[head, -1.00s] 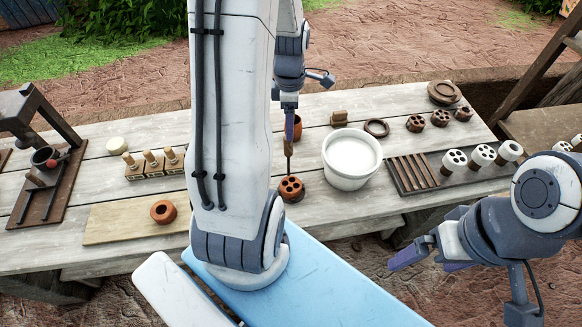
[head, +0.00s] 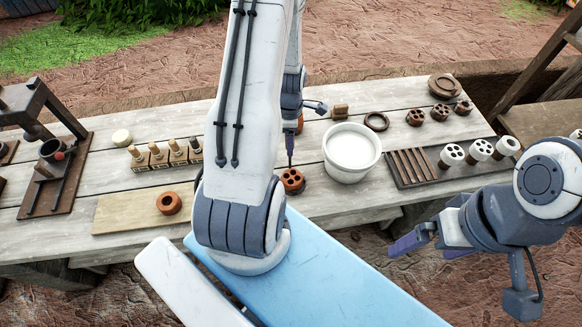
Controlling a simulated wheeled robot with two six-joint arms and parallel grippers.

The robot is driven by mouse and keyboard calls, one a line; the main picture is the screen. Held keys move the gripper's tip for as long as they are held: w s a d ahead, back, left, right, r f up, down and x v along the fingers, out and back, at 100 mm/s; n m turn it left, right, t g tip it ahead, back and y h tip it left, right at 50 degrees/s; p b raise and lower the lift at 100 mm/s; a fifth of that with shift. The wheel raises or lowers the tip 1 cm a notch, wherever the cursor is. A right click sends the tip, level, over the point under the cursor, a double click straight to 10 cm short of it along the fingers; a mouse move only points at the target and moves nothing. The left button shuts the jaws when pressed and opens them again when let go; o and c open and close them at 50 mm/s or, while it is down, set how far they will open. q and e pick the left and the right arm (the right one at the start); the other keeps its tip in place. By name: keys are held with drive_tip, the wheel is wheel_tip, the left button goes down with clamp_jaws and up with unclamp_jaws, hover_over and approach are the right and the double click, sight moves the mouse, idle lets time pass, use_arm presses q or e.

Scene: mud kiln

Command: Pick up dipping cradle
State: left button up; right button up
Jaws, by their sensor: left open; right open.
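A reddish-brown round piece with several holes (head: 292,183) stands on the table left of the white bucket, with a thin upright rod (head: 290,160) above it. This looks like the dipping cradle, though I cannot be sure. My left gripper (head: 290,149) points down directly over it, around or just above the rod's upper part, and is open. Whether its fingers touch the rod cannot be told. My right gripper (head: 420,253) is open and empty, in front of the table's front edge at the right.
A white bucket (head: 352,170) of pale liquid stands close to the right of the holed piece. A dark slatted rack (head: 415,180) with white holed pieces is further right. My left arm hides part of the table.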

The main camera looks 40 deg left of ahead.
use_arm(q)
clamp_jaws()
idle(0.3)
wheel_tip(320, 180, up, 10)
drive_tip(key=shift+b, duration=1.15)
